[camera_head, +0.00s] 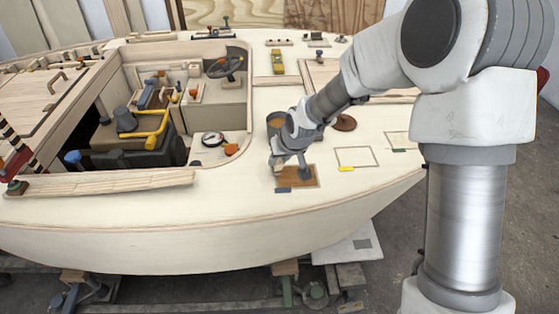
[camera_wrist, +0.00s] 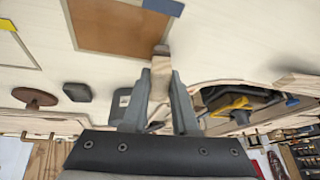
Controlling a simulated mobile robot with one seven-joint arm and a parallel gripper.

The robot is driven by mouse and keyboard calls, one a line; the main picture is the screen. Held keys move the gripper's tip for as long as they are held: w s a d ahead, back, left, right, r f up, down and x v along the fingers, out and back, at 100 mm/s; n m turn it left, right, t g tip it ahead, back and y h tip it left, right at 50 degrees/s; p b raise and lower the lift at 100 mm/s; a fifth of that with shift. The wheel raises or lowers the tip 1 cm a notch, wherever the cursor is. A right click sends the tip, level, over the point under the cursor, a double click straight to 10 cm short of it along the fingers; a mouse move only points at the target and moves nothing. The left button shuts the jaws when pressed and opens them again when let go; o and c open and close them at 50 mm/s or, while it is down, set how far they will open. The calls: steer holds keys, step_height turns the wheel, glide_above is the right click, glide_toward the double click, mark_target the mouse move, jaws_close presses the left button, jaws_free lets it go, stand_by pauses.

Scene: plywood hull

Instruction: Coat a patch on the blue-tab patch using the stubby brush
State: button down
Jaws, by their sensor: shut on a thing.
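The blue-tab patch is a framed rectangle on the pale deck, its inside brown (camera_head: 296,183); it shows at the top of the wrist view (camera_wrist: 118,28). Its blue tab (camera_head: 283,190) lies at the near edge, and also shows in the wrist view (camera_wrist: 163,7). My gripper (camera_head: 292,166) is low over this patch. In the wrist view my gripper (camera_wrist: 158,82) is shut on the stubby brush (camera_wrist: 162,58), whose pale wooden part and dark end show between the fingers. The brush end is at the patch's edge; I cannot tell whether it touches.
A pot with brown contents (camera_head: 276,119) stands behind my gripper, partly hidden. A brown disc (camera_head: 343,122) lies right of it. A pale patch outline with a yellow tab (camera_head: 346,169) and another with a dark tab (camera_head: 399,150) lie right. The open cockpit (camera_head: 150,125) is left.

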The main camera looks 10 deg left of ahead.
step_height(320, 180, up, 2)
steer(key=shift+w+r, duration=0.1)
steer(key=shift+r, duration=0.15)
steer(key=shift+d+r+p, duration=0.2)
steer(key=shift+r+p, duration=0.05)
steer(key=shift+p, duration=0.25)
steer(key=shift+r+p, duration=1.6)
steer(key=shift+r, duration=0.9)
